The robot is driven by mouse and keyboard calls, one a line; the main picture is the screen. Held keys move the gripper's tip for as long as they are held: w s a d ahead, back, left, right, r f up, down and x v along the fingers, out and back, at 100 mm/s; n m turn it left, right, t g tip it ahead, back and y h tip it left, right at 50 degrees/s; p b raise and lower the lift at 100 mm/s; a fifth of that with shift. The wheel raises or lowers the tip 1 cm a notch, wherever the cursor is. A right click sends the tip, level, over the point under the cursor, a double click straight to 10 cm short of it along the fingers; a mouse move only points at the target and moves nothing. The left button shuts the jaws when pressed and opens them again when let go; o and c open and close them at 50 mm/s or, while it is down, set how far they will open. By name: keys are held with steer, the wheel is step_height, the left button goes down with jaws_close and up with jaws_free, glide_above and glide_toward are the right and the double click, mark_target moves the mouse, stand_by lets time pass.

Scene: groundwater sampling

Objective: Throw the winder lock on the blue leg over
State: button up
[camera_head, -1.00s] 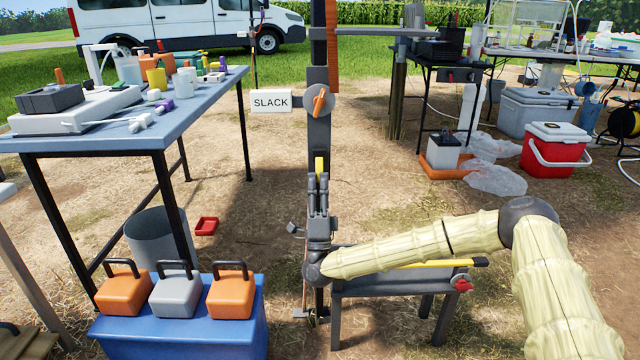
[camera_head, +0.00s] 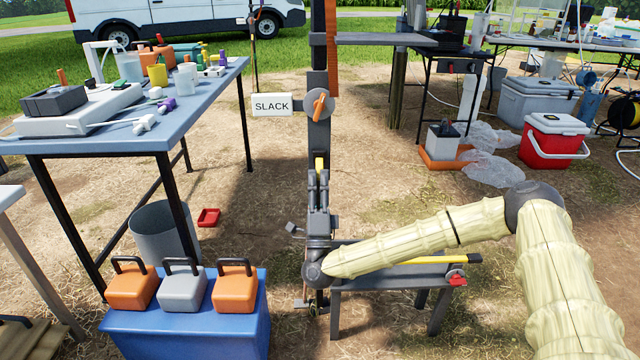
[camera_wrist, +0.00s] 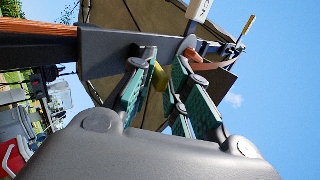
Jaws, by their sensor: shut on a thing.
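A dark grey upright post (camera_head: 319,132) stands in the middle of the head view; no blue leg can be made out. A yellow lever-like piece (camera_head: 319,163), likely the winder lock, sits on the post below the round dial. My gripper (camera_head: 318,178) is upright against the post, fingers up at the yellow piece. In the wrist view, its green-padded fingers (camera_wrist: 165,72) close in on the yellow piece (camera_wrist: 161,78) from both sides. The fingers partly hide it, so its exact setting is unclear.
A round dial with an orange pointer (camera_head: 319,103) is on the post above, beside a SLACK sign (camera_head: 271,104). A low grey stand with a yellow bar (camera_head: 440,259) lies under my forearm. A blue chest (camera_head: 185,330) and blue-topped table (camera_head: 120,128) are left.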

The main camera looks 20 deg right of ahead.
mark_target(318, 174)
steer(key=shift+o, duration=0.8)
steer(key=shift+s+a+r+g+p, duration=0.1)
steer(key=shift+r+g+p, duration=0.15)
steer(key=shift+r+p, duration=0.45)
steer(key=shift+s+d+r+g+p, duration=0.15)
steer(key=shift+r+g+p, duration=0.25)
steer(key=shift+p, duration=0.45)
steer(key=shift+s+a+r+g+p, duration=0.1)
steer(key=shift+a+r+g+p, duration=0.05)
steer(key=shift+r+p, duration=0.55)
steer(key=shift+y+p, duration=0.3)
steer(key=shift+p, duration=0.25)
steer(key=o, duration=0.6)
steer(key=shift+s+r+g, duration=0.1)
steer(key=shift+g, duration=0.2)
steer(key=shift+f, duration=0.2)
steer(key=shift+s+a+f, duration=0.1)
steer(key=shift+s+f, duration=0.05)
steer(key=shift+s, duration=0.05)
steer(key=v, duration=1.1)
steer(key=shift+f, duration=0.25)
steer(key=shift+s, duration=0.1)
